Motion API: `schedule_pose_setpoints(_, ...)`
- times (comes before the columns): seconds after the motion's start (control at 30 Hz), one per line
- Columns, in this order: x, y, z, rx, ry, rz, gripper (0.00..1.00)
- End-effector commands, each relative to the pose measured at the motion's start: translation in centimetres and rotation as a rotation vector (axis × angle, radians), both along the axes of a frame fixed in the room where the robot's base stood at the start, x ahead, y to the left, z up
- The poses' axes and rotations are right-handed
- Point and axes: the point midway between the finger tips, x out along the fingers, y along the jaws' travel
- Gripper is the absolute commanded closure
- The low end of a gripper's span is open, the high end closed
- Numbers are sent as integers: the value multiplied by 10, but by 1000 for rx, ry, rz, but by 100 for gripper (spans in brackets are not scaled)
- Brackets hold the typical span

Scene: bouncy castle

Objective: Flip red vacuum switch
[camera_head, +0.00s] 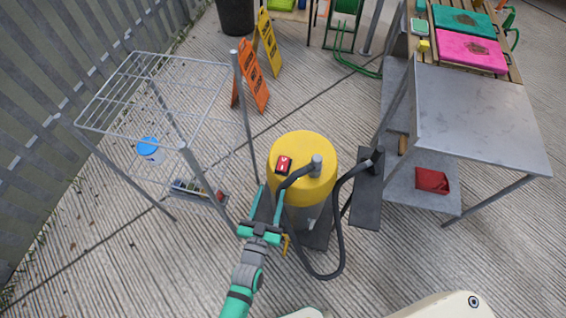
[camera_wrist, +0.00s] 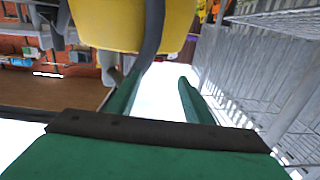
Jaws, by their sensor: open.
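The vacuum (camera_head: 317,188) has a yellow top and a grey lower body and stands upright on the concrete. Its red switch (camera_head: 284,165) sits on the top, towards the left, beside the black hose. My gripper (camera_head: 272,190) is open and empty, with teal fingers pointing away from me, in front of the vacuum's left side and a little below the switch in the picture. In the wrist view, the yellow vacuum body (camera_wrist: 120,28) is above my open gripper (camera_wrist: 158,82), with the hose crossing close to the left finger. The switch is not visible there.
A white wire rack (camera_head: 187,62) stands close on the left. The black hose (camera_head: 342,225) loops in front of the vacuum. Warning signs (camera_head: 252,78) stand behind.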

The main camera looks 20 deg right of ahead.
Motion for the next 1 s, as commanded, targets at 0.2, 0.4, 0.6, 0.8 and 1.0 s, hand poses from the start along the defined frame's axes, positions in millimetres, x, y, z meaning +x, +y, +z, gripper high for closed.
schedule_pose_setpoints(0.2,16,-21,-2,-22,-2,-23,53)
schedule_pose_setpoints(0.4,33,-34,-2,-24,-2,-24,53)
schedule_pose_setpoints(0.6,63,-56,-2,-25,-1,-26,53)
schedule_pose_setpoints(0.8,89,-72,-2,-23,-1,-25,53)
schedule_pose_setpoints(1.0,101,-80,-2,-23,1,-25,53)
